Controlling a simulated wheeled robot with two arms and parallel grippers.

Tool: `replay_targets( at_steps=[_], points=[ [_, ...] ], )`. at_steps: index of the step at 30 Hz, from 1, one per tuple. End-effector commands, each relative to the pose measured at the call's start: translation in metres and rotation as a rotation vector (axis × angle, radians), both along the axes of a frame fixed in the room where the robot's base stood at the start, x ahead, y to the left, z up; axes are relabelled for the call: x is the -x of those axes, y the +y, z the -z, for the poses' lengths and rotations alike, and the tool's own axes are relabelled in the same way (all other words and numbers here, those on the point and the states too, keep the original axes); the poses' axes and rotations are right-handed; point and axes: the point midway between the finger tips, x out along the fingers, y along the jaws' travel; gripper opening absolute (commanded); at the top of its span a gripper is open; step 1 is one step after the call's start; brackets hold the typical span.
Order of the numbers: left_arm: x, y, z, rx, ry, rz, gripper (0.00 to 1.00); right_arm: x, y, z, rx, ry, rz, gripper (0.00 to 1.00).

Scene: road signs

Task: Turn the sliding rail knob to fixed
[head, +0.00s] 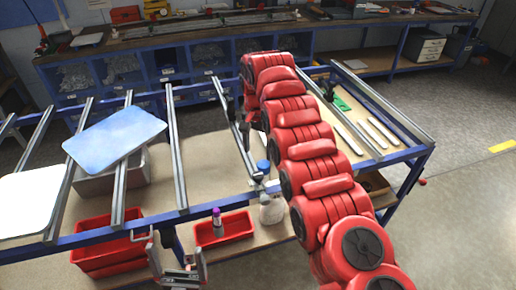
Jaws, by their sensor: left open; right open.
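A grey sliding rail (232,125) crosses the blue-framed table, just left of my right arm. A small dark fitting (257,177) sits at its near end; I cannot tell whether this is the knob or how it is turned. My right gripper (243,118) is at the end of the red arm, pointing down over the rail's middle. It is open, but the arm partly hides it, and I cannot tell whether it touches the rail. My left gripper (177,254) is open and empty at the bottom, in front of the table's near edge.
A blue-white sign plate (115,136) lies tilted across rails at left; a white plate (30,200) is nearer. Red bins (108,254) and a white bottle with a blue cap (271,209) stand below. A workbench (200,34) lines the back.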

Motion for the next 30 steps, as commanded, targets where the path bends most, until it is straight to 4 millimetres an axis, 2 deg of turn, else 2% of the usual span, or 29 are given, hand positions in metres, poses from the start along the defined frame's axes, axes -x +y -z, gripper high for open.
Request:
replay_targets(
  at_steps=[1, 3, 6, 10, 27, 30],
  points=[
    [0.000, 0.000, -0.022, 0.000, 0.000, 0.000, 1.00, 0.000, 0.000, -0.023, 0.000, -0.001, 0.000, 0.77],
    [0.000, 0.000, -0.037, 0.000, 0.000, 0.000, 1.00, 0.000, 0.000, -0.038, 0.000, -0.001, 0.000, 0.77],
    [0.000, 0.000, -0.055, 0.000, 0.000, 0.000, 1.00, 0.000, 0.000, -0.056, 0.000, 0.000, 0.000, 0.77],
    [0.000, 0.000, -0.070, 0.000, 0.000, 0.000, 1.00, 0.000, 0.000, -0.071, -0.001, 0.000, 0.000, 0.77],
    [0.000, 0.000, -0.073, 0.000, 0.000, 0.000, 1.00, 0.000, 0.000, -0.074, 0.000, -0.001, 0.000, 0.77],
    [0.000, 0.000, -0.073, 0.000, 0.000, 0.000, 1.00, -0.010, 0.000, -0.065, -0.009, -0.032, -0.005, 0.77]
  ],
)
